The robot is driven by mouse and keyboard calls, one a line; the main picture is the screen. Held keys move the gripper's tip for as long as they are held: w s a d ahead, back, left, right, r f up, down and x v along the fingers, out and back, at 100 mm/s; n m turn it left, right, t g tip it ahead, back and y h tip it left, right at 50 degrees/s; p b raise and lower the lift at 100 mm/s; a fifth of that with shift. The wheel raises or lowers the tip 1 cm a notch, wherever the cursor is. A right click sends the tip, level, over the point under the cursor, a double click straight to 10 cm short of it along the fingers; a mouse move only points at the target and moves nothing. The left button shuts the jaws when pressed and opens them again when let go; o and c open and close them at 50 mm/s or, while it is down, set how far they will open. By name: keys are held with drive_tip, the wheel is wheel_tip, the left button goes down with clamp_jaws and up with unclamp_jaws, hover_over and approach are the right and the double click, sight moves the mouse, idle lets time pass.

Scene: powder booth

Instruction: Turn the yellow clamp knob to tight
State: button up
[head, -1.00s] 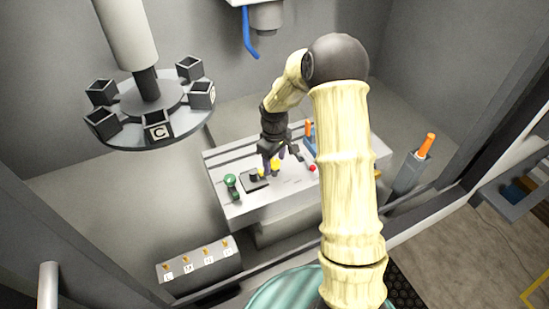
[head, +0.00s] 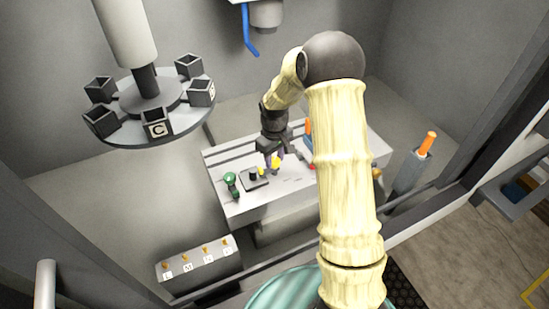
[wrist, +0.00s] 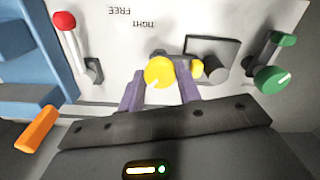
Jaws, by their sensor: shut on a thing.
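The yellow clamp knob (wrist: 159,72) is round, with a faint pale line on its face, and sits on the pale panel. My gripper (wrist: 160,88) has its two purple fingers on either side of the knob, shut on it. Printed words TIGHT (wrist: 137,24) and FREE (wrist: 125,10) appear upside down beyond the knob in the wrist view. In the head view my gripper (head: 273,160) reaches down to the bench at the yellow knob (head: 275,164), which is partly covered by the fingers.
A dark block with a smaller yellow part (wrist: 197,69) stands close beside the knob. A green-knobbed lever (wrist: 272,79) is to its right. A red-tipped lever (wrist: 65,22) and a blue fixture with an orange handle (wrist: 36,130) are left. A carousel (head: 150,105) hangs left of my arm.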

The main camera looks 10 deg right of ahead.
drive_tip(key=m+b, duration=0.1)
drive_tip(key=m, duration=1.2)
drive_tip(key=shift+r+m, duration=0.1)
drive_tip(key=shift+m, duration=0.2)
drive_tip(key=m+p, duration=0.1)
drive_tip(key=m, duration=0.3)
drive_tip(key=shift+p, duration=0.3)
drive_tip(key=m+p, duration=0.1)
drive_tip(key=m, duration=0.3)
drive_tip(key=shift+m, duration=0.3)
drive_tip(key=o, duration=1)
